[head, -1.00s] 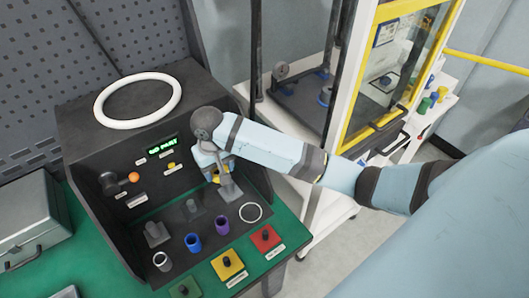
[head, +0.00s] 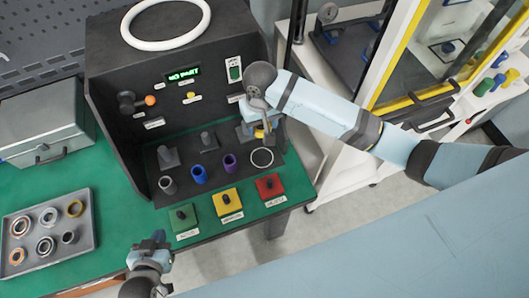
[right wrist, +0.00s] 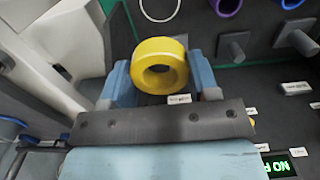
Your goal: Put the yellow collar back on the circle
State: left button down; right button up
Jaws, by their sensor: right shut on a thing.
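The yellow collar (right wrist: 158,68) is a thick ring held between the two blue fingers of my right gripper (right wrist: 158,82) in the right wrist view. In the head view my right gripper (head: 258,128) hangs over the console's back right part, with the collar (head: 260,133) partly hidden at its fingers. The white circle outline (head: 262,157) lies empty on the dark deck, just in front of the collar. It also shows at the top edge of the right wrist view (right wrist: 160,8). My left gripper (head: 150,247) is at the bottom left by the table's front edge; its finger gap is unclear.
Grey, blue and purple collars (head: 198,174) stand left of the circle, with dark posts (head: 208,139) behind. Green, yellow and red button blocks (head: 227,202) line the front. A tray of rings (head: 93,247) lies left. The display (head: 184,75) reads "NO PART".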

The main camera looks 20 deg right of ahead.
aim_at(262, 157)
notch_tip(262, 157, down, 16)
jog(key=shift+f, duration=0.2)
jog(key=shift+f, duration=0.1)
jog(key=o, duration=1.3)
